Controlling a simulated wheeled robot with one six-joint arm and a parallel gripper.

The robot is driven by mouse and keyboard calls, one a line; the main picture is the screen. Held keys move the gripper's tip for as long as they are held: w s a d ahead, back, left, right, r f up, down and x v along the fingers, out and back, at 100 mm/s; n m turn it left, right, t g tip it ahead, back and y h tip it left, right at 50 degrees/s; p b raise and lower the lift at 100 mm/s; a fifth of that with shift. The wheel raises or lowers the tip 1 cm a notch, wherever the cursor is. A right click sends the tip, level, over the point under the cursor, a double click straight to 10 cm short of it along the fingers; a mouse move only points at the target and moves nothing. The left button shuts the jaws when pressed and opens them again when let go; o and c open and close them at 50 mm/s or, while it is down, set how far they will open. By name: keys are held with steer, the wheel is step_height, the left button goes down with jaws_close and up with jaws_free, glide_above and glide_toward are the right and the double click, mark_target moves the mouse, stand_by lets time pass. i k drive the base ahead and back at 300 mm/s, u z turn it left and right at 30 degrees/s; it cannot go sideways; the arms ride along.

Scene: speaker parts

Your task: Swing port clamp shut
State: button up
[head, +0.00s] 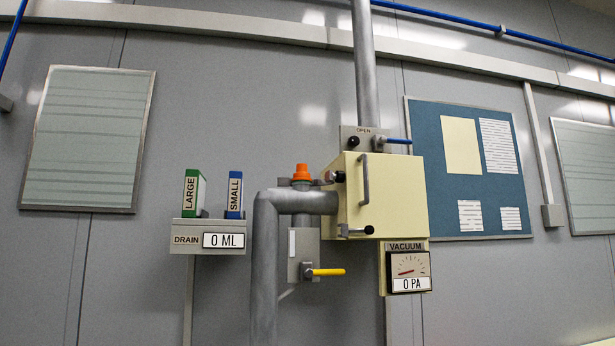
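A cream box (405,195) hangs on the wall, with a grey bar handle (365,180) on its front face. A small metal fitting with a black knob (340,177) sits at its upper left edge, and a black-knobbed lever (356,231) lies along its lower edge. I cannot tell which of these, if either, is the port clamp, or whether it is open. A thick grey pipe (265,270) rises and bends right toward the box's left side. An orange cap (301,172) stands above that pipe. My gripper is not in view.
A yellow-handled valve (325,272) sits below the pipe. A blue lever (396,141) is by a plate marked OPEN. The vacuum gauge (408,268) reads 0 PA. The drain shelf (187,240), reading 0 ML, holds green (194,194) and blue (235,194) items.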

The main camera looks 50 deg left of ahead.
mark_target(328, 179)
steer(key=u, duration=1.4)
